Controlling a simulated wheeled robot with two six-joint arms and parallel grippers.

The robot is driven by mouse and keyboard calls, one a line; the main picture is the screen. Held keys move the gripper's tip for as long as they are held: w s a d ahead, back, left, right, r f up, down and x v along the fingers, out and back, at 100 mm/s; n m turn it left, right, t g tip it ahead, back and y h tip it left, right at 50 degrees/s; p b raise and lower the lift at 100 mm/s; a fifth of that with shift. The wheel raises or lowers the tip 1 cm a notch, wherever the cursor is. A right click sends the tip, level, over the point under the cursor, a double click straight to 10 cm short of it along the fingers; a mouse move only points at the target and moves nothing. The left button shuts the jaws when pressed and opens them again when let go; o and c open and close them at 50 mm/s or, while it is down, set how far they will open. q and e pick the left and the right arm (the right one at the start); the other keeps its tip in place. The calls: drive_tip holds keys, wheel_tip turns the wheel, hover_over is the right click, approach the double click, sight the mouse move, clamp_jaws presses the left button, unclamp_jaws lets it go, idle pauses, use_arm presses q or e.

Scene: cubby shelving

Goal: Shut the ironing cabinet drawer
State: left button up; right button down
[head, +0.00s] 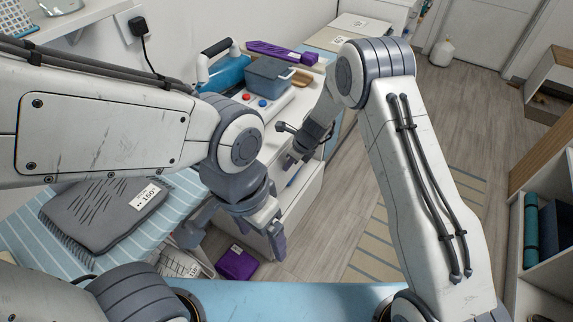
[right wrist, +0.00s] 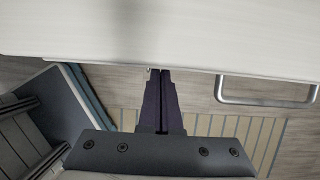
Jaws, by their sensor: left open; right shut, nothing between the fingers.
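The white ironing cabinet (head: 312,92) stands beyond my arms, with an iron and a bin on top. Its white drawer front (head: 304,196) shows below, partly hidden by my arms; how far it stands out is hard to tell. My right gripper (head: 289,161) is shut and empty beside the drawer. In the right wrist view its fingertips (right wrist: 158,72) are at the lower edge of a white panel (right wrist: 160,35); contact is unclear. A metal bar handle (right wrist: 265,92) is on that panel, right of the fingers. My left gripper (head: 232,236) is open and empty, nearer than the drawer.
A striped ironing surface (head: 165,228) with a folded grey garment (head: 105,215) is at left. A purple folded cloth (head: 237,262) lies low behind my left gripper. A blue iron (head: 225,75) and a grey-blue bin (head: 269,79) sit on the cabinet. Wooden floor (head: 400,135) is open behind my right arm.

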use_arm(q)
drive_tip(key=shift+a+r, duration=0.25)
drive_tip(key=shift+a, duration=0.05)
use_arm(e)
drive_tip(key=shift+w+a, duration=0.25)
drive_tip(key=shift+a, duration=0.15)
drive_tip(key=shift+a, duration=0.1)
use_arm(q)
drive_tip(key=shift+f, duration=0.1)
drive_tip(key=shift+s+d+r+p, duration=0.25)
drive_tip(key=shift+s+d+p, duration=0.05)
drive_tip(key=shift+d, duration=0.3)
use_arm(e)
drive_tip(key=s+d+r, duration=0.4)
drive_tip(key=d+r, duration=0.3)
drive_tip(key=r, duration=0.2)
drive_tip(key=shift+r, duration=0.15)
